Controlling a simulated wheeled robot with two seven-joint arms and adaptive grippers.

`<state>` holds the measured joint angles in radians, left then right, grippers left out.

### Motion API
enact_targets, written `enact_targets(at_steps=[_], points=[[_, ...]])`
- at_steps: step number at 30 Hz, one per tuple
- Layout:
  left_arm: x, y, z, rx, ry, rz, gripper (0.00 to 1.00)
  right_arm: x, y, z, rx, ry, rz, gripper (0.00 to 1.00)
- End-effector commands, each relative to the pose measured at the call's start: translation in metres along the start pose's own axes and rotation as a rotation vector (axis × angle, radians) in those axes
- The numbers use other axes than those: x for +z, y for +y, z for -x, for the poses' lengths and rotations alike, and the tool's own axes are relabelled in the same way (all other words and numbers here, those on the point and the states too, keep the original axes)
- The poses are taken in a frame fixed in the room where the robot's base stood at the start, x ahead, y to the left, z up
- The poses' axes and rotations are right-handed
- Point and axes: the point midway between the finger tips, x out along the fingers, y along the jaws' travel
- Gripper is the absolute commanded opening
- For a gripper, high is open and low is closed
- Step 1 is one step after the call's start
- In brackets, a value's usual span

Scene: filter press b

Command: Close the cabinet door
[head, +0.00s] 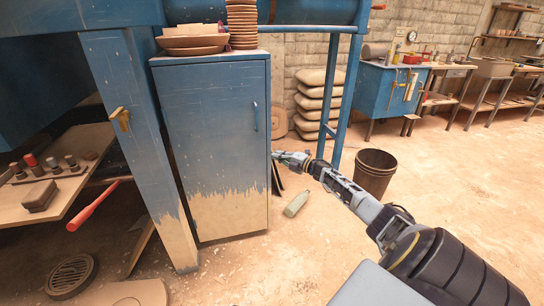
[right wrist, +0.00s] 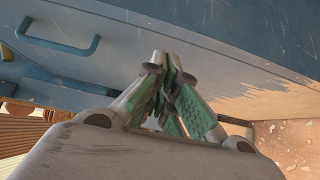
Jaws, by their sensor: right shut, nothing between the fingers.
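The cabinet door (head: 212,125) is blue with a bare tan lower part, in the middle left of the head view. Its upright handle (head: 255,116) is near its right edge. I cannot tell whether the door is flush with the cabinet (head: 210,60). My right gripper (head: 280,157) is at the door's right edge, below handle height. In the right wrist view, its fingers (right wrist: 167,62) are together and empty, pointing at the blue surface, and partly hide it. Contact is unclear. The handle (right wrist: 62,42) shows there at upper left. My left gripper is out of view.
Bowls (head: 192,40) and stacked saucers (head: 242,25) stand on the cabinet. A blue post (head: 135,130) is left of it. A bottle (head: 297,203) lies on the floor below my right arm; a brown bucket (head: 374,172) stands beyond. The floor at right is open.

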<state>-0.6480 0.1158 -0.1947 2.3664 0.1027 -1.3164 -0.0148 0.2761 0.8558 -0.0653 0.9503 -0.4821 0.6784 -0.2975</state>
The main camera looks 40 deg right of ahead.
Motion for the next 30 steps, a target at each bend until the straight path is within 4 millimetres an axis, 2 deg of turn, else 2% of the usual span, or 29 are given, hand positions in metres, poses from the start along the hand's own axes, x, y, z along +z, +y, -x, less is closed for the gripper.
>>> enact_targets(at_steps=[3, 10, 30], points=[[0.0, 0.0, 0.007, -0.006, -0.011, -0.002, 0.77, 0.011, 0.0, 0.015, -0.003, -0.001, 0.0, 0.0], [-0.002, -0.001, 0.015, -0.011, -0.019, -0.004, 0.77, 0.024, -0.001, 0.033, -0.002, -0.002, 0.0, 0.0], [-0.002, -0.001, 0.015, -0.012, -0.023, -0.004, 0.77, 0.027, -0.001, 0.038, -0.001, 0.0, 0.0, 0.0]])
